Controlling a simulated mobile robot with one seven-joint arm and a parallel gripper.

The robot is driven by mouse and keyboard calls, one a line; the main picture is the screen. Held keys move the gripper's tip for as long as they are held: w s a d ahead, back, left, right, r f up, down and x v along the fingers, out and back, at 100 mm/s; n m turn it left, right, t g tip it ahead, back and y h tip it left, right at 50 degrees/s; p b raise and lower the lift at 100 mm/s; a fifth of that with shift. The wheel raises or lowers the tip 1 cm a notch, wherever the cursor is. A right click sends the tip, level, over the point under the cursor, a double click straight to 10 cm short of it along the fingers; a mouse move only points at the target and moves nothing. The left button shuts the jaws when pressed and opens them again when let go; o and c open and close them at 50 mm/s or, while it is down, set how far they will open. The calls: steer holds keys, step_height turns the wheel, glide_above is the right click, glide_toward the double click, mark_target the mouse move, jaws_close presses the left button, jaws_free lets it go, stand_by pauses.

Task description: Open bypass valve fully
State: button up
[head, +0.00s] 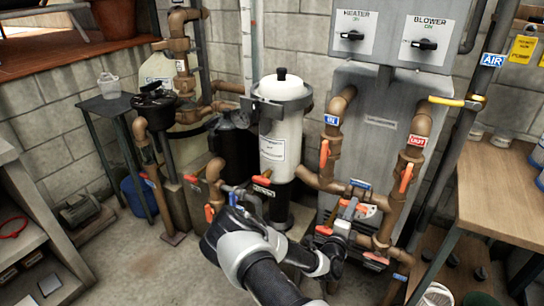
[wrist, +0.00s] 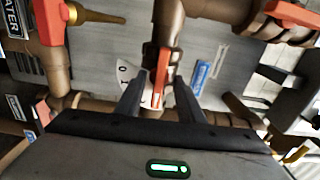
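The valve with a red-orange lever handle (wrist: 158,92) is in the middle of the wrist view, on a brown pipe. My gripper (wrist: 160,88) is open, with one dark finger on each side of that handle and a small gap showing on both sides. I cannot tell how deep the handle sits between the fingers. In the head view my gripper (head: 347,212) is at the lower pipes, under a blue label (head: 360,184) too small to read. It partly hides the valve there.
Other red handles are close by, on the IN pipe (head: 324,154) and the OUT pipe (head: 406,177). A white filter canister (head: 281,135) stands left of the heater cabinet (head: 385,125). A wooden bench (head: 510,190) is at right. Open floor lies at lower left.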

stand_by(0.4)
steer(key=p+v, duration=0.3)
steer(key=v, duration=0.4)
stand_by(1.2)
